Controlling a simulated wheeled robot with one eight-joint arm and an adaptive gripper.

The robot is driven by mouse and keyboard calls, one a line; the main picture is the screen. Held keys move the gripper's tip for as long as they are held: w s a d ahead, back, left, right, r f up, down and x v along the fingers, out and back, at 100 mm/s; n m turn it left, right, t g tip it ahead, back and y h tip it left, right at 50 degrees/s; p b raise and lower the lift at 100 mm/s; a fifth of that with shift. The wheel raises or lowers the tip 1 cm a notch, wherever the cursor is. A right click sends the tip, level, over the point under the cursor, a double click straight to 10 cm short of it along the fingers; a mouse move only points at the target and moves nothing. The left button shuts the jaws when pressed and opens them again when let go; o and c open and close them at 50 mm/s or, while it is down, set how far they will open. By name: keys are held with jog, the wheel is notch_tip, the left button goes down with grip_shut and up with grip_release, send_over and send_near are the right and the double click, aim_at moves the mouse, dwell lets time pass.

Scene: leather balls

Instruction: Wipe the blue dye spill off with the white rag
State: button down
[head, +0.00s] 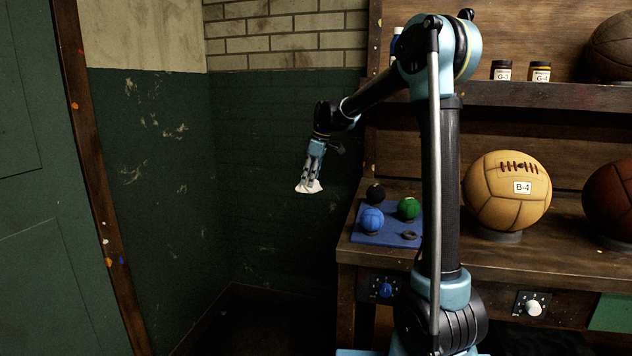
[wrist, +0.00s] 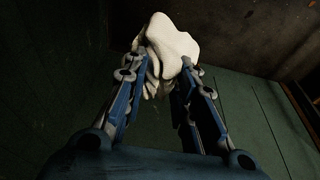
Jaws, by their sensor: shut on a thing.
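My gripper (head: 312,178) points down in the open space left of the workbench, in front of the dark green wall. It is shut on the white rag (head: 309,187), which hangs bunched below the fingertips. In the wrist view the rag (wrist: 172,45) is crumpled between the two fingers of my gripper (wrist: 165,75) and touches nothing else that I can see. I cannot make out a blue dye spill in either view; part of the bench top is hidden behind my arm.
A shelf (head: 545,95) with jars hangs above.

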jog(key=shift+a, duration=0.15)
jog(key=c, duration=1.9)
grip_release()
jog(key=c, duration=0.4)
jog(key=shift+o, duration=0.2)
